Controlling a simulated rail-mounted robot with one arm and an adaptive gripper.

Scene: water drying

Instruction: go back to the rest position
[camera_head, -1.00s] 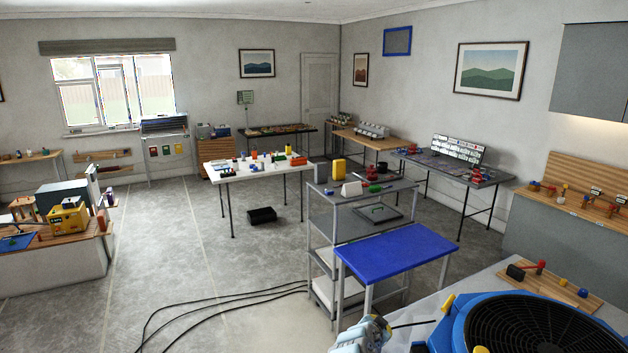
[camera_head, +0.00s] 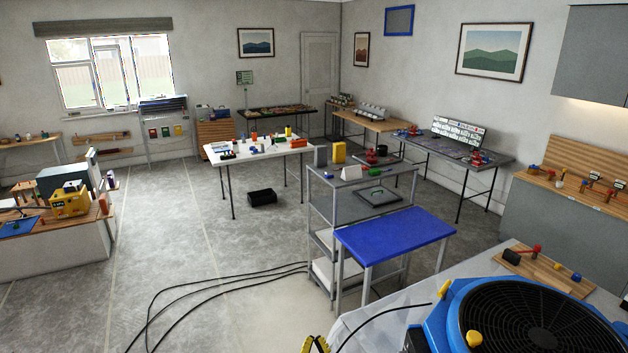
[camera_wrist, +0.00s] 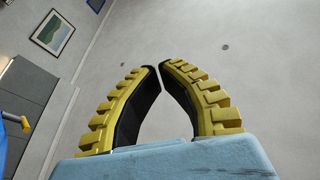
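My gripper shows in the wrist view (camera_wrist: 158,67) as two curved black fingers with yellow ribbed backs above a pale blue body. Its fingertips come together almost touching, with nothing between them. The wrist camera faces upward, with the grey ceiling behind the fingers. In the head view only a yellow ribbed part of my gripper (camera_head: 315,345) shows at the bottom edge, left of the white table. The rest of my arm is out of that view.
A blue fan with a black grille (camera_head: 540,325) stands on the white table (camera_head: 385,335) at lower right. A blue-topped stand (camera_head: 393,235) and grey shelf rack (camera_head: 340,207) are just beyond. Black cables (camera_head: 215,280) cross the floor. Open floor (camera_head: 160,230) lies left.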

